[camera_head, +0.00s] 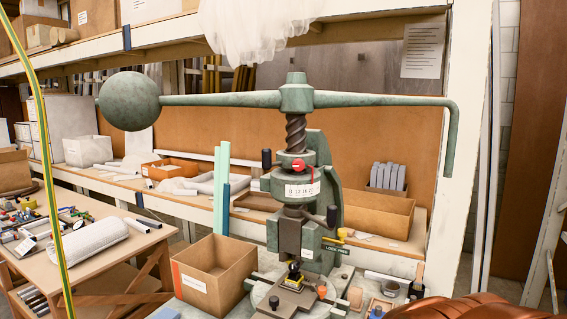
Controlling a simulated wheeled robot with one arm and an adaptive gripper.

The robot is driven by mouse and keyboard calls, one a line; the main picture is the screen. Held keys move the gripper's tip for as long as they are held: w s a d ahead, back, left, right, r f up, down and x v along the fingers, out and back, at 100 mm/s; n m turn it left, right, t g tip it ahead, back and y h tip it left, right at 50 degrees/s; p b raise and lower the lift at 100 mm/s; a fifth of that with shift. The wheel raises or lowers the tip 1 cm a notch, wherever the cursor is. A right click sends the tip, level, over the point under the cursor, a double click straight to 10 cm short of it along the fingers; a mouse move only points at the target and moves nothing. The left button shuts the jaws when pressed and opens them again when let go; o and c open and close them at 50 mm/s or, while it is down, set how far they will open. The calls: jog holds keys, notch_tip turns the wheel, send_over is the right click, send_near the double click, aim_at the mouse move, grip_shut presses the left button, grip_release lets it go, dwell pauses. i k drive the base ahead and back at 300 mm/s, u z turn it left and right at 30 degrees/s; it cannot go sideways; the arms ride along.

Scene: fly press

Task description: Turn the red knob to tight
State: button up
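The green fly press (325,150) stands in the middle of the head view. A small round red knob (299,165) sits on the front of its collar, below the threaded screw and above a white scale label (302,190) with numbers. A thin red pointer hangs beside the label. I cannot tell from this view whether the knob is tight or loose. My gripper does not show in this view.
A long green arm with a ball weight (129,101) spans the top of the press. An open cardboard box (215,272) stands left of the press. A side table (105,247) with tools is at the left. Shelves with boxes stand behind. A yellow-green cable (50,185) hangs at the left.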

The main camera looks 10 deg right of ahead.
aim_at(299, 165)
jog(key=u, duration=0.05)
jog(key=k, duration=0.5)
jog(key=u, duration=1.8)
jog(key=i, duration=1.05)
jog(key=z, duration=1.85)
